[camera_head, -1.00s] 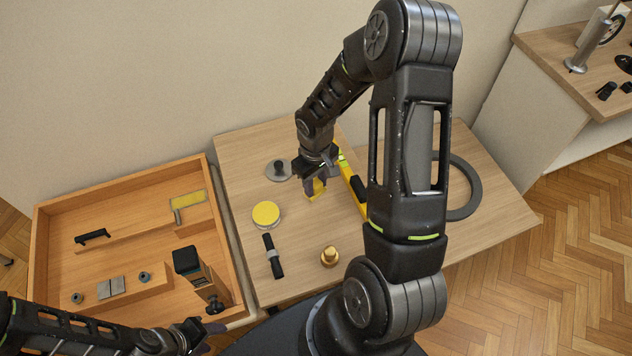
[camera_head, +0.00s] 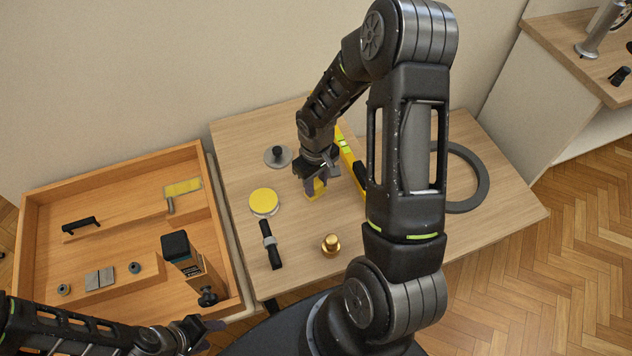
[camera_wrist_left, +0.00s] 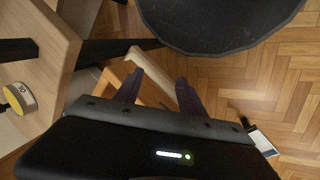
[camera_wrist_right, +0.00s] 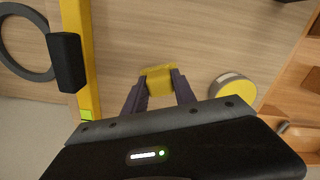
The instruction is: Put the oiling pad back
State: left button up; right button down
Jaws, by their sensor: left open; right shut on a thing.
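The oiling pad looks to be the small yellow block (camera_head: 316,188) in my right gripper (camera_head: 315,180), over the middle of the wooden table (camera_head: 300,285). In the right wrist view the fingertips (camera_wrist_right: 158,92) close on both sides of the yellow block (camera_wrist_right: 158,78). I cannot tell whether it touches the tabletop. My left gripper (camera_head: 208,334) is open and empty, low in front of the wooden tray; its spread fingers (camera_wrist_left: 158,85) show in the left wrist view.
A yellow-topped round tin (camera_head: 264,201), a grey knobbed disc (camera_head: 278,157), a black cylinder tool (camera_head: 271,246), a brass piece (camera_head: 331,244), a yellow level (camera_head: 346,150) and a dark ring (camera_head: 482,185) surround the right gripper.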

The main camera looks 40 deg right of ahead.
jog(key=shift+f, duration=0.5)
jog(key=shift+f+b, duration=0.25)
jog(key=shift+b, duration=0.25)
jog(key=c, duration=0.9)
grip_release()
jog(key=shift+o, duration=1.4)
notch_tip(320, 180, up, 8)
jog(key=shift+f, duration=0.1)
